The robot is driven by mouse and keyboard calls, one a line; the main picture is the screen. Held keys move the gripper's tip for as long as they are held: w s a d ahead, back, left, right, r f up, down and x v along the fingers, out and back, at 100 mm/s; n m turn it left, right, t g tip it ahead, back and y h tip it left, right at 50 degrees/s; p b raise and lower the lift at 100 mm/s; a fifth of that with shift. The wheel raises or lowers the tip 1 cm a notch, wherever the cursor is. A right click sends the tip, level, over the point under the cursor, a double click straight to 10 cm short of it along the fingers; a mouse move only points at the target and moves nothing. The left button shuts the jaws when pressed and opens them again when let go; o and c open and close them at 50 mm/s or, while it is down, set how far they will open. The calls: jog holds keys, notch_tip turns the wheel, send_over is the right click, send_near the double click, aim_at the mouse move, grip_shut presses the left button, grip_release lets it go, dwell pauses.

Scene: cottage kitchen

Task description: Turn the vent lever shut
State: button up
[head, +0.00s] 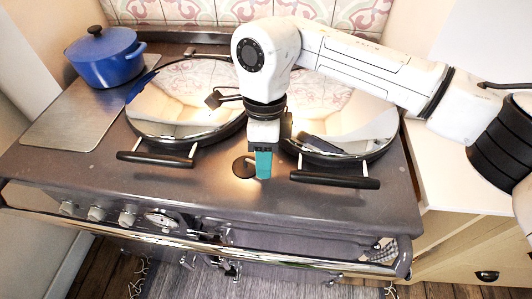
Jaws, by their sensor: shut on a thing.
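My gripper (263,170) points down at the range top, between the two round hotplate lids, with its teal fingertips low over the surface. It is shut on the vent lever, which is mostly hidden by the fingers. A small dark round plate (241,168) shows just left of the fingertips, touching or very near them. The angle of the lever cannot be told from this view.
The mirrored left lid (165,105) and right lid (375,125) flank my gripper, with black bar handles (155,159) and (335,179) in front. A blue pot (104,60) stands at the back left. A chrome rail (190,244) runs along the front.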

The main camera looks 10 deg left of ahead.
jog(key=m, duration=0.1)
jog(key=s+m, duration=0.1)
jog(key=shift+a+m+y, duration=0.3)
jog(key=shift+a, duration=0.1)
jog(key=m, duration=0.1)
jog(key=s+a+m, duration=0.1)
jog(key=m, duration=0.1)
jog(key=shift+a+m+y, duration=0.1)
jog(key=shift+m+y, duration=0.2)
jog(key=m, duration=0.1)
jog(key=a+m, duration=0.1)
jog(key=shift+s+m+t, duration=0.25)
jog(key=shift+m+t, duration=0.05)
jog(key=shift+s+a+r+m+y, duration=0.1)
jog(key=shift+a+m+y, duration=0.15)
jog(key=shift+m, duration=0.45)
jog(key=shift+a+m+y, duration=0.15)
jog(key=shift+a+m, duration=0.15)
jog(key=shift+m, duration=0.4)
jog(key=o, duration=1.1)
jog(key=shift+c, duration=0.2)
